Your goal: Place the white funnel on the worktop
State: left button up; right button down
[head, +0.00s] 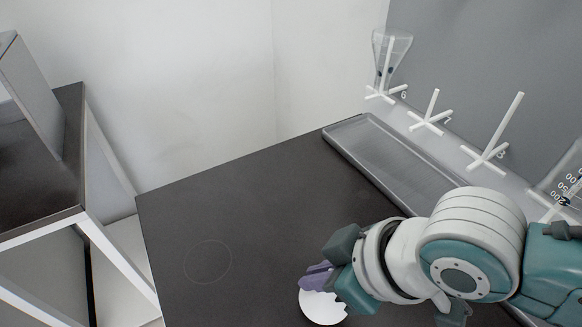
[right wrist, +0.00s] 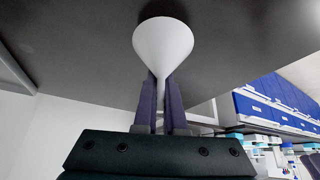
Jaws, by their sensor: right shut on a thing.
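The white funnel (head: 322,307) shows at the bottom of the head view, partly hidden by my right gripper (head: 316,277). In the right wrist view the funnel (right wrist: 163,45) has its wide cone away from the gripper body and its narrow stem between the two purple fingers. My right gripper (right wrist: 161,95) is shut on the stem. The dark worktop (head: 235,215) lies under and around the funnel in the head view. I cannot tell whether the funnel touches it. My left gripper is not in view.
A thin circle (head: 208,262) is marked on the worktop, left of the gripper. A grey tray (head: 395,160) lies along the back right edge. White pegs (head: 429,112) stand on the wall rack, one bearing a clear flask (head: 390,52). The worktop's left part is clear.

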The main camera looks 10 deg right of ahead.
jog(key=shift+f, duration=0.85)
jog(key=shift+f, duration=0.2)
jog(key=c, duration=1)
grip_release()
jog(key=shift+r, duration=0.1)
